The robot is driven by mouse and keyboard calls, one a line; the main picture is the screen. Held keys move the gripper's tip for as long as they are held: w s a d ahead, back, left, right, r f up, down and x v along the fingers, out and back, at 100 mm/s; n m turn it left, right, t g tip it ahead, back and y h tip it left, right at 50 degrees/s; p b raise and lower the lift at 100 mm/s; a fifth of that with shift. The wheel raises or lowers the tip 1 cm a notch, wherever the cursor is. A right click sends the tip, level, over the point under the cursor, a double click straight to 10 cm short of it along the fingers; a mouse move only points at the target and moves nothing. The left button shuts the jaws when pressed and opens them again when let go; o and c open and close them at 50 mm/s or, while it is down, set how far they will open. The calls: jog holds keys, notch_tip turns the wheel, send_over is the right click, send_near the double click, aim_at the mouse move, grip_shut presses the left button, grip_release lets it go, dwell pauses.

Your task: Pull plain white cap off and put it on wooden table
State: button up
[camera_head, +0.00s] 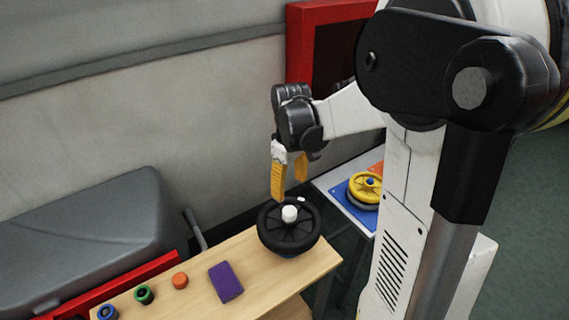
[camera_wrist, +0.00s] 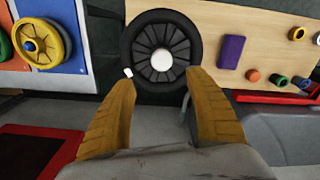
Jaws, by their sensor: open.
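The plain white cap (camera_head: 289,213) sits at the centre of a black wheel (camera_head: 271,232) on the wooden table (camera_head: 258,262). In the wrist view the cap (camera_wrist: 162,60) is a pale disc in the middle of the round black wheel (camera_wrist: 140,45). My gripper (camera_head: 288,195) has yellow fingers and points down above the wheel. It is open and empty, with the cap ahead of and between its fingertips in the wrist view (camera_wrist: 162,80). A smaller white piece (camera_head: 301,199) shows at the wheel's edge; it also shows in the wrist view (camera_wrist: 128,72).
A purple block (camera_head: 226,282), an orange cylinder (camera_head: 180,280), a green ring (camera_head: 144,295) and a blue ring (camera_head: 107,313) stand on the table's left part. A yellow wheel (camera_head: 365,186) rests on a blue panel (camera_head: 350,207) to the right. A grey tank (camera_head: 85,235) stands behind the table.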

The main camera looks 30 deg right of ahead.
aim_at(289, 210)
jog(key=f+b, duration=0.2)
jog(key=f, duration=0.3)
jog(key=f+b, duration=0.2)
jog(key=f, duration=0.3)
jog(key=shift+s+a+f, duration=0.15)
jog(key=shift+s+a, duration=0.05)
grip_shut()
jog(key=shift+r+p, duration=0.85)
jog(key=shift+r, duration=0.2)
dwell(0.8)
jog(key=shift+r+p, duration=2.1)
jog(key=shift+r, duration=0.9)
